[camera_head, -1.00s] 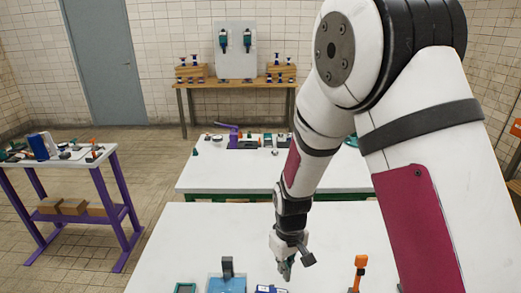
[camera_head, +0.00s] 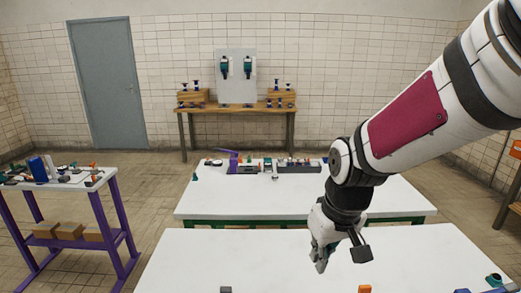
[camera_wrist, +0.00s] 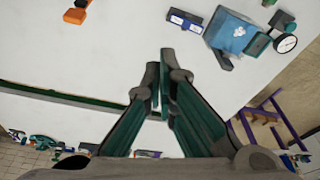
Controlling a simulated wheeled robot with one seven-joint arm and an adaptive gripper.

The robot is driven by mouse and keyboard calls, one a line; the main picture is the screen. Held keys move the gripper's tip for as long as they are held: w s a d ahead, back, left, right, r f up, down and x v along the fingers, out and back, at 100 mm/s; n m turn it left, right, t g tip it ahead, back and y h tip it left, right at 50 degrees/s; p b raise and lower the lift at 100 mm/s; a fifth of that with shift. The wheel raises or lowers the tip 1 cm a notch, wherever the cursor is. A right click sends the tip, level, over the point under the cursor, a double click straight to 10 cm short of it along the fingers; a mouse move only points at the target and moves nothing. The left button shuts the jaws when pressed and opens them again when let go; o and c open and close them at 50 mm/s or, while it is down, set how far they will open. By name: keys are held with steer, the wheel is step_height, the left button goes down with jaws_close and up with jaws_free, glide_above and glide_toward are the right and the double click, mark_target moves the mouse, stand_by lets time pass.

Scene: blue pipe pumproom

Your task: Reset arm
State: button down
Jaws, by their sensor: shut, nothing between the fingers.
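My gripper (camera_head: 320,262) hangs at the end of my raised arm, above the near white table (camera_head: 230,255) in the head view. In the wrist view my gripper (camera_wrist: 158,88) shows its two dark green fingers with their tips together. Nothing is between the fingers. My arm comes in from the upper right of the head view, and the gripper is clear of the objects on the table.
The wrist view shows a blue box (camera_wrist: 232,35), a round gauge (camera_wrist: 285,43) and an orange item (camera_wrist: 75,15) on the near table. A second white table (camera_head: 270,195) stands behind it. A purple-legged table (camera_head: 110,215) is at the left.

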steer(key=s+d+r+m+t, duration=0.1)
steer(key=s+d+r, duration=0.2)
steer(key=s+r, duration=0.3)
steer(key=s+d+r+m+t, duration=0.2)
steer(key=s+d+r, duration=0.2)
steer(key=s, duration=0.5)
step_height(320, 180, up, 2)
steer(key=shift+r+h, duration=0.1)
steer(key=shift+h, duration=0.3)
steer(key=shift+a, duration=0.1)
